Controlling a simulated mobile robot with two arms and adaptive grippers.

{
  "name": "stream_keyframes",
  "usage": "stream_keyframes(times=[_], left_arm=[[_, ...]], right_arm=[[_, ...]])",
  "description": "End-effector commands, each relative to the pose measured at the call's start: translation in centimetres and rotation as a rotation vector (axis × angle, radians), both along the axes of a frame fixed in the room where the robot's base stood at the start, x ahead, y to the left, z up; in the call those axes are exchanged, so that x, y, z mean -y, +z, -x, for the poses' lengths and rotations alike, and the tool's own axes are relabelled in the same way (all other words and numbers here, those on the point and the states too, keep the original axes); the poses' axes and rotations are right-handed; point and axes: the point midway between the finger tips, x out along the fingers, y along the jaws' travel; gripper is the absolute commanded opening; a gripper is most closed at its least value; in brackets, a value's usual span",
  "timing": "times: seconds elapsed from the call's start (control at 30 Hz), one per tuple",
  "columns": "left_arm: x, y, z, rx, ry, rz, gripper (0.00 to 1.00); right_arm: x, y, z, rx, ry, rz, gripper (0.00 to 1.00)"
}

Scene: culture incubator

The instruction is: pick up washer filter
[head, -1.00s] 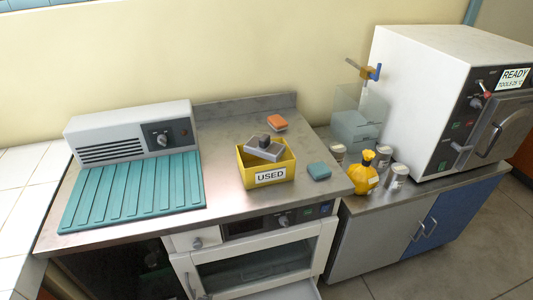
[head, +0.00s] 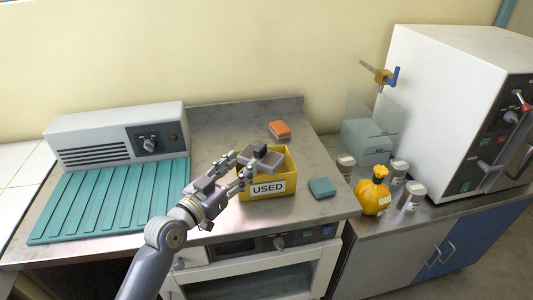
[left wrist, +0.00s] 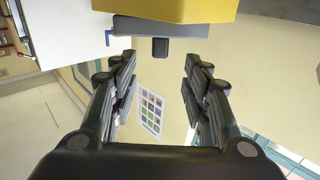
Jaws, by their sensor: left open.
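The washer filter, which I take to be the grey block with a dark knob (head: 272,159), lies tilted in the top of a yellow bin (head: 290,172) labelled USED. In the left wrist view the grey block (left wrist: 190,29) with its dark knob shows beyond the fingertips, below the yellow bin (left wrist: 185,8). My left gripper (head: 241,170) is open at the bin's left side, its fingers pointing toward the block. In the left wrist view the gap between the fingers (left wrist: 160,62) is empty. My right gripper is out of view.
An orange sponge (head: 279,129) lies behind the bin and a teal sponge (head: 322,187) to its right. A grey machine (head: 110,135) and teal ribbed mat (head: 105,200) are at left. A yellow tied bag (head: 372,195), several cans and a white autoclave (head: 440,110) stand right.

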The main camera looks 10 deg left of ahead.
Motion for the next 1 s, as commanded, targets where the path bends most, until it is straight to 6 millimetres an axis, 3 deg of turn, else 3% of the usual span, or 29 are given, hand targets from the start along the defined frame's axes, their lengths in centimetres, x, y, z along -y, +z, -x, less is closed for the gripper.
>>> stream_keyframes(times=[0.07, 0.2, 0.3, 0.4, 0.53, 0.8, 1.0], left_arm=[[0.5, 0.3, -1.3, 0.002, 0.000, 0.005, 0.43], [1.3, 0.2, -3.3, 0.000, 0.000, 0.004, 0.43], [1.7, 0.1, -4.1, 0.001, 0.000, 0.004, 0.43], [1.9, 0.0, -4.6, -0.001, -0.001, 0.003, 0.43], [2.6, 0.0, -6.0, -0.002, -0.002, 0.005, 0.43], [3.7, -0.4, -8.9, -0.002, -0.002, 0.002, 0.43], [3.8, -0.5, -9.2, 0.000, -0.001, 0.001, 0.43]], right_arm=[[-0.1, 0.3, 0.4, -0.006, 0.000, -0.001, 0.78], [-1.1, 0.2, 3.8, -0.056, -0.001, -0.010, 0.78], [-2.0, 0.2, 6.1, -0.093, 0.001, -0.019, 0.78], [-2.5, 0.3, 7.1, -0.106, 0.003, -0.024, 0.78], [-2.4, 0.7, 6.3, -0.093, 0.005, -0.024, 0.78], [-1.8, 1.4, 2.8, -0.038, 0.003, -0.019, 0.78], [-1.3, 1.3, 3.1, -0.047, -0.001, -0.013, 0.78]])
